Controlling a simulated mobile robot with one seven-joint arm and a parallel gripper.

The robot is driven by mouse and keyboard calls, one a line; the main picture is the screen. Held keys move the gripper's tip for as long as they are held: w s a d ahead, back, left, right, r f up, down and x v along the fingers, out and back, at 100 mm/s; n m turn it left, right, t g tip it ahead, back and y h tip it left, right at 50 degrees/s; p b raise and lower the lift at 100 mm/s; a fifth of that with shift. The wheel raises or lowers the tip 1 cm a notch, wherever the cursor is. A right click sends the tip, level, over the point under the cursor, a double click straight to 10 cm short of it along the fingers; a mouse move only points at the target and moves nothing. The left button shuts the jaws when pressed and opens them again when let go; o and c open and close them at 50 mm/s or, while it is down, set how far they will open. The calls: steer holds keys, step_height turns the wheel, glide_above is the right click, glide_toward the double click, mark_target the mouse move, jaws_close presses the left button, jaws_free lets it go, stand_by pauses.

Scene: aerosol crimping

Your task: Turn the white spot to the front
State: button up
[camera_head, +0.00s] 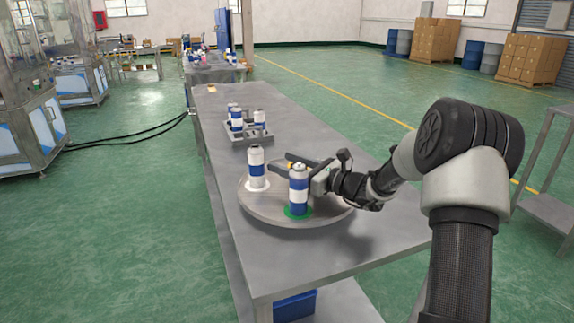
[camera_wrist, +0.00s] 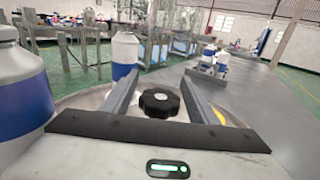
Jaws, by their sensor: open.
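A round grey turntable (camera_head: 262,208) sits on the near end of the table. Its white spot (camera_head: 258,185) is at the back left, under a blue-and-white can (camera_head: 256,164). Its green spot (camera_head: 297,213) is at the front, under a second such can (camera_head: 298,188). A yellow spot (camera_wrist: 219,117) shows beside my right finger in the wrist view. My gripper (camera_wrist: 161,74) is open, with its fingers on either side of a black lobed knob (camera_wrist: 160,102); contact cannot be told. In the head view, my gripper (camera_head: 288,162) reaches in behind the front can, and the knob is hidden.
A grey rack (camera_head: 262,160) with several cans stands further back on the table (camera_head: 226,110). The front can also shows close beside my gripper at the left of the wrist view (camera_wrist: 22,95). The table surface right of the rack is clear.

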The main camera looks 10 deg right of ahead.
steer(key=shift+c, duration=0.2)
jaws_close()
steer(key=shift+s+a+r+n+g+y+p, duration=0.1)
steer(key=shift+r+n+g+y+p, duration=0.25)
steer(key=shift+n+g+y+p, duration=0.5)
steer(key=shift+s+a+n+g+y+p, duration=0.1)
steer(key=shift+n+g+y+p, duration=0.15)
steer(key=shift+g+p, duration=0.4)
steer(key=shift+s+a+f+n+g+y+p, duration=0.15)
steer(key=shift+s+n+g+y+p, duration=0.2)
steer(key=shift+n+g, duration=0.35)
steer(key=shift+s+a+f+n+g+y+p, duration=0.15)
steer(key=shift+n+g+y+p, duration=0.1)
steer(key=shift+n+g+y, duration=0.4)
steer(key=shift+d, duration=0.1)
steer(key=shift+o, duration=0.2)
jaws_free()
steer(key=shift+m, duration=0.25)
